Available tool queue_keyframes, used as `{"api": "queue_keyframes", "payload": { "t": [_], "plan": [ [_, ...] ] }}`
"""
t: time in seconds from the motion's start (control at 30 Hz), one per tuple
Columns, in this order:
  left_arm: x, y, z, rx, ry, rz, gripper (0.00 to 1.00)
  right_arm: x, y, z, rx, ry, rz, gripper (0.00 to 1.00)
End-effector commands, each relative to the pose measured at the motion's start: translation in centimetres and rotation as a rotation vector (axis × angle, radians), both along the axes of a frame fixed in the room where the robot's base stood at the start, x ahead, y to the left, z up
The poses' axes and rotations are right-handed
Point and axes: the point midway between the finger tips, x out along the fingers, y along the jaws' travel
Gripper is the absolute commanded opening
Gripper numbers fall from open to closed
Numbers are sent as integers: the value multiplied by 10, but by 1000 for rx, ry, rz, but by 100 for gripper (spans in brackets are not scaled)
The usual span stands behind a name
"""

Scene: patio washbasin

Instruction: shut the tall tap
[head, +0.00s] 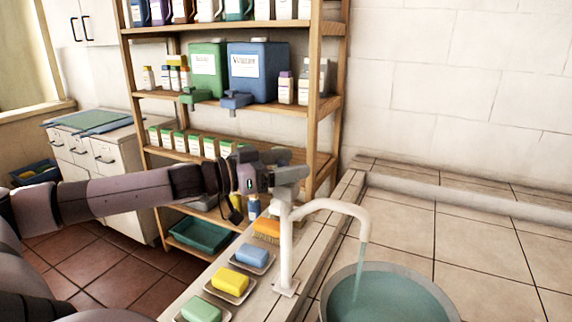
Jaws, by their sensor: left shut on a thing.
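The tall tap (286,245) is a white upright post with a curved spout to the right. Water (359,275) runs from the spout into a round basin (332,299) that holds blue-green water. My left arm reaches in from the left, and my left gripper (284,168) is at the top of the tap, shut on its handle (291,174). The gripper covers part of the handle, so its exact angle is hard to tell. My right gripper is not in view.
A wooden shelf (325,90) with bottles and canisters stands behind. The tiled top (480,240) at right is clear.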

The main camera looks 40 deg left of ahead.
Motion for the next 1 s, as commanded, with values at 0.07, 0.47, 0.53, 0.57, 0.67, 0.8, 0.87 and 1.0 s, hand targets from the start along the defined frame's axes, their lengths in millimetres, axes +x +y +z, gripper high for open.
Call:
{"api": "queue_keyframes", "payload": {
  "t": [0.07, 0.47, 0.53, 0.57, 0.67, 0.8, 0.87, 1.0],
  "plan": [
    [0, 0, -2, 3, 3, -32, 42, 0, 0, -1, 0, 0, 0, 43],
    [1, 0, 0, 5, 0, -206, 42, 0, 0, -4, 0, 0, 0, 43],
    [1, 0, 0, 4, -1, -250, 42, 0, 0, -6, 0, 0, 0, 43],
    [1, 1, 0, 5, -1, -270, 42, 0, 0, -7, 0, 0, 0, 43],
    [1, 1, -1, 7, -2, -352, 42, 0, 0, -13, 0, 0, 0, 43],
    [2, 1, -3, 11, -2, -479, 42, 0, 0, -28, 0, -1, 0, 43],
    [2, 1, -4, 12, -1, -529, 42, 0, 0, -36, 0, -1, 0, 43],
    [2, 0, -6, 12, 0, -637, 42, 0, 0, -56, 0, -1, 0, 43]
  ]
}}
